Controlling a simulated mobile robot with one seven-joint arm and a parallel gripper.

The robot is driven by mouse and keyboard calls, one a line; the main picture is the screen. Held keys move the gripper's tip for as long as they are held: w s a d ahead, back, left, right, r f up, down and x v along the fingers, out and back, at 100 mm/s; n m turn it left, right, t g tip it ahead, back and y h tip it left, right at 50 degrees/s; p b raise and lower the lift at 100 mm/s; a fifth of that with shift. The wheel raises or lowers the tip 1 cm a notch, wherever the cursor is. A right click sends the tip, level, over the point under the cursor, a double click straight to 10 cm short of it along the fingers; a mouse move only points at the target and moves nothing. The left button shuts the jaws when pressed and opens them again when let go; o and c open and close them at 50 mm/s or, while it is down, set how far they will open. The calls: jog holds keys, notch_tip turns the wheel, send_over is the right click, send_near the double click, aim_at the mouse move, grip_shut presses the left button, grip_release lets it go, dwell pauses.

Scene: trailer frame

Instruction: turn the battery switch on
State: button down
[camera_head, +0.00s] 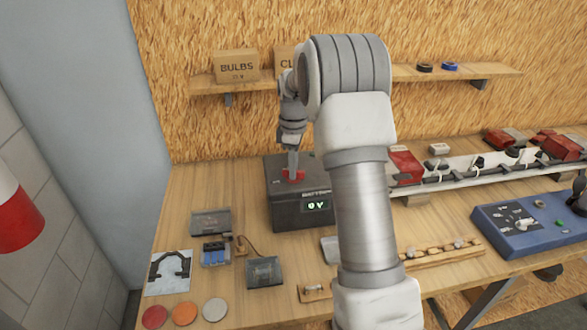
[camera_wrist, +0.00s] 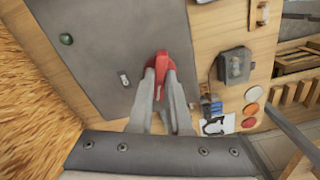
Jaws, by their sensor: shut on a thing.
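In the wrist view my two fingers (camera_wrist: 162,78) close around the red switch handle (camera_wrist: 161,62). The fingers hide part of the handle. The box top (camera_wrist: 105,35) also shows a small white part and a dark green knob.
A blue control panel (camera_head: 525,226) and a white light bar (camera_head: 470,178) lie to the right. Small dark boxes (camera_head: 264,272) and coloured discs (camera_head: 184,314) lie front left. A shelf (camera_head: 455,75) with cartons (camera_head: 237,66) runs behind my arm.

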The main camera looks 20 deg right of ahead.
jog(key=shift+m, duration=0.5)
jog(key=m, duration=0.2)
jog(key=shift+m, duration=0.4)
jog(key=shift+m+p, duration=0.35)
jog(key=shift+m, duration=1.45)
jog(key=m, duration=0.4)
jog(key=shift+p, duration=0.35)
